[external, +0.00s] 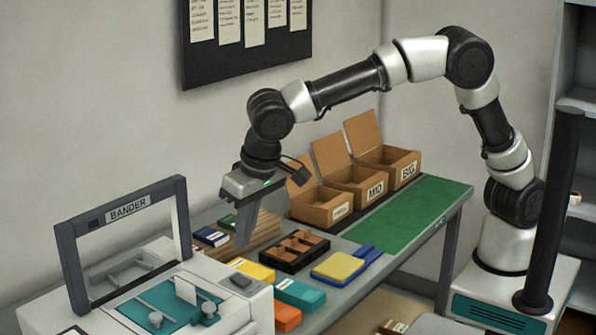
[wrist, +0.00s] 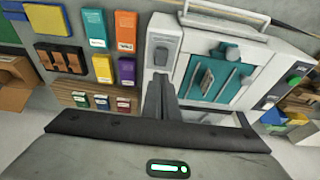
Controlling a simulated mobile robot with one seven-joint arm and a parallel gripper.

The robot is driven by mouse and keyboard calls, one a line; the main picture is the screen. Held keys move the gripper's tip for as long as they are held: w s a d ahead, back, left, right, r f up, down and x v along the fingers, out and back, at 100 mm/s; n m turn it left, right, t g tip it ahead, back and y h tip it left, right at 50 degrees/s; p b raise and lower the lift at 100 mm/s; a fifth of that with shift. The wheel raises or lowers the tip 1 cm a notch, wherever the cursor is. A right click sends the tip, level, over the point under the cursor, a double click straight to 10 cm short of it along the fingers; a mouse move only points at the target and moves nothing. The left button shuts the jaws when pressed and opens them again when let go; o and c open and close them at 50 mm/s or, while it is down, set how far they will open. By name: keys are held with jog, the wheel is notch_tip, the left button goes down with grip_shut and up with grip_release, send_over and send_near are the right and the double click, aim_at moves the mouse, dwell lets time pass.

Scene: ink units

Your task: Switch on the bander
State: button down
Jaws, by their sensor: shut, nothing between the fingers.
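The bander (external: 235,310) is a white machine with a teal deck and a dark arch labelled BANDER, at the lower left of the external view. It fills the right half of the wrist view (wrist: 190,95). A grey switch-like block (external: 241,281) sits on its top near the right edge; in the wrist view it shows as a grey part (wrist: 164,52) just beyond my fingertips. Its on or off state cannot be told. My gripper (external: 243,240) points down, shut and empty, above and behind that block in the external view. In the wrist view its fingers (wrist: 158,82) are together.
Coloured boxes, including a yellow one (external: 252,270), and a black divided tray (external: 294,250) stand right of the bander. A blue-and-yellow pad (external: 340,266) lies nearby. Open cardboard bins (external: 365,186) line the back. The green mat (external: 415,215) is clear.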

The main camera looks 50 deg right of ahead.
aim_at(240, 279)
jog(key=x, duration=0.7)
jog(key=shift+w+f, duration=0.1)
jog(key=shift+f, duration=0.2)
jog(key=shift+w+d+g+p, duration=0.1)
jog(key=shift+w+g+p, duration=0.15)
jog(key=shift+p, duration=0.45)
jog(key=shift+s+f+b, duration=0.1)
jog(key=shift+f+b, duration=0.1)
jog(key=shift+b, duration=0.1)
jog(key=shift+s, duration=0.1)
jog(key=shift+s+r, duration=0.15)
jog(key=shift+s, duration=0.6)
